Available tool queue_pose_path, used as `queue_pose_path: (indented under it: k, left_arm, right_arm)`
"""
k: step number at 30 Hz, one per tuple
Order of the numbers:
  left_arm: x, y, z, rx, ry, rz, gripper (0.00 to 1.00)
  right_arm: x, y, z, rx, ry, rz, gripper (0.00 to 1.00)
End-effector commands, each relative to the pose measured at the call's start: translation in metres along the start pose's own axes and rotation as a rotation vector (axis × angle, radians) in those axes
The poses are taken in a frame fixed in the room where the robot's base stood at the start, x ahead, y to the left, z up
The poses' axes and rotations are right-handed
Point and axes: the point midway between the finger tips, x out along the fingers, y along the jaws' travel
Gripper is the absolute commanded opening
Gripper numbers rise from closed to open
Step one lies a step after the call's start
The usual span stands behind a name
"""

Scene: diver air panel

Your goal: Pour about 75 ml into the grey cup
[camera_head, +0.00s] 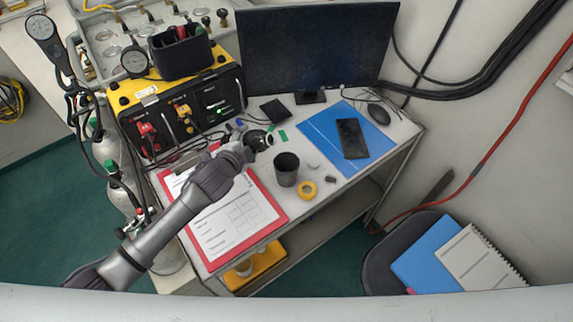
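The grey cup (286,172) is a dark grey cylinder standing upright on the desk, beside the red clipboard. Its inside looks dark, and I cannot tell what is in it. My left arm reaches in from the lower left over the clipboard. My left gripper (259,140) is behind and slightly left of the cup, apart from it in the picture. The gripper is small and dark here, and I cannot tell whether its fingers are open or hold something. No pouring vessel is clearly visible. My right gripper is not in view.
A yellow tape ring (307,190) lies right of the cup. A red clipboard (282,214) lies at the front left. A phone (352,138) rests on a blue folder (318,122). A monitor (312,45) and a yellow-black panel case (128,97) stand behind. A chair (378,272) is at lower right.

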Motion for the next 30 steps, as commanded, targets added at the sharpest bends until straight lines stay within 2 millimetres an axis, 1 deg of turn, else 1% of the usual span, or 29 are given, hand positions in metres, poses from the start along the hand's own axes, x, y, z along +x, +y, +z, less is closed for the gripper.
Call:
queue_pose_path:
  k: [1,14,30]
  left_arm:
    - [0.001,0.000,0.000,0.012,0.000,-0.008,0.04]
    - [0.003,0.001,0.004,0.075,-0.021,-0.035,0.04]
    - [0.006,0.003,0.010,0.178,-0.055,-0.078,0.04]
  right_arm:
    - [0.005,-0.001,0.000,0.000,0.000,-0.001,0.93]
    - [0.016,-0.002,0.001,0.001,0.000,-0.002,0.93]
    - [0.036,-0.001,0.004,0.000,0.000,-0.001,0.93]
